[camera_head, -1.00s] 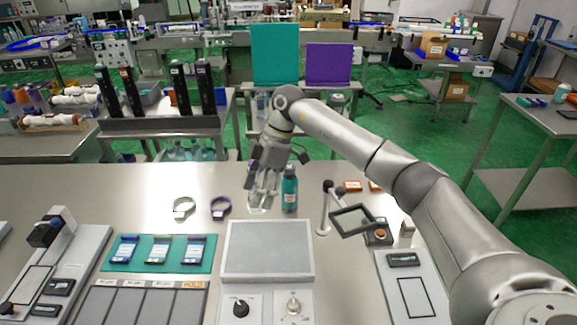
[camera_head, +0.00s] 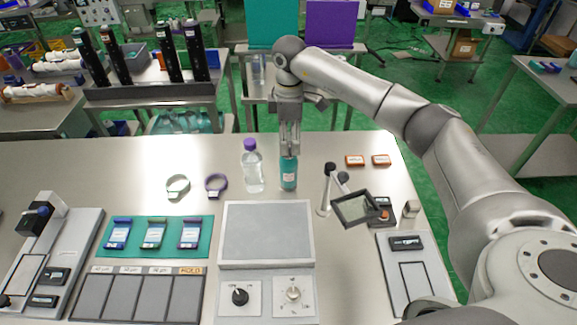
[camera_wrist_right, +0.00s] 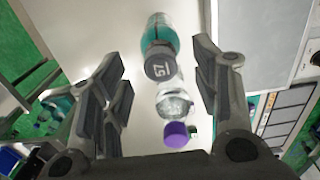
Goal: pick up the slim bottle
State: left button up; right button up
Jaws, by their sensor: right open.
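A slim teal bottle (camera_head: 288,175) with a pale label stands upright on the table. Its dark cap, marked 57, shows in the right wrist view, where the teal bottle (camera_wrist_right: 160,36) lies between the fingers. A clear bottle (camera_head: 252,170) with a purple cap stands just left of it; it also shows in the right wrist view (camera_wrist_right: 174,103). My right gripper (camera_head: 289,147) points down over the teal bottle and hides its top in the head view. In the right wrist view the fingers (camera_wrist_right: 158,62) are apart, with nothing gripped. My left gripper is out of view.
A magnifier on a stand (camera_head: 356,208) is close on the right. A grey panel with knobs (camera_head: 266,232) is in front.

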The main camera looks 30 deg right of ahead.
aim_at(289, 144)
notch_tip(289, 144, down, 3)
jog(key=shift+a+f+p, duration=0.1)
jog(key=shift+p, duration=0.5)
jog(key=shift+f, duration=0.15)
jog(key=shift+c, duration=0.9)
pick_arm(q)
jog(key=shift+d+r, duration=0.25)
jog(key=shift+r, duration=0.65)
pick_arm(e)
grip_shut()
